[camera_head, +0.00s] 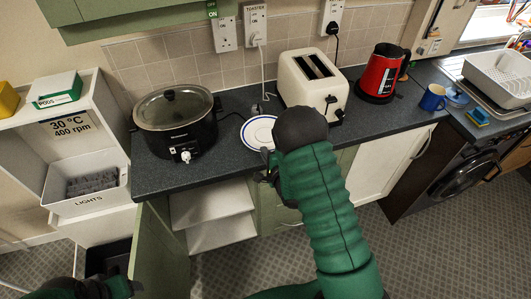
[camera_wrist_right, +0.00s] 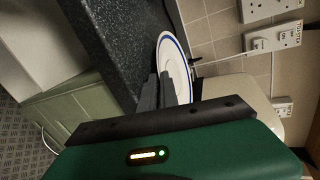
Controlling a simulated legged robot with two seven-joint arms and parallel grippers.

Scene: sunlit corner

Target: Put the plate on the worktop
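The white plate with blue rings (camera_head: 260,132) appears level at the worktop (camera_head: 235,165), between the slow cooker and the toaster. Its right part is hidden behind my right wrist. My right gripper (camera_head: 268,168) is at the worktop's front edge. In the right wrist view its two grey fingers (camera_wrist_right: 159,90) are close together at the rim of the plate (camera_wrist_right: 174,58) and appear shut on it. I cannot tell whether the plate's underside fully touches the worktop. My left gripper (camera_head: 122,287) is low at the bottom left, dark and partly out of frame; its fingers are unclear.
A black slow cooker (camera_head: 175,122) stands left of the plate and a cream toaster (camera_head: 312,82) behind its right side. A red kettle (camera_head: 381,74), a blue mug (camera_head: 432,98) and a dish rack (camera_head: 500,75) stand farther right. A green cupboard door (camera_head: 158,255) stands open below.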

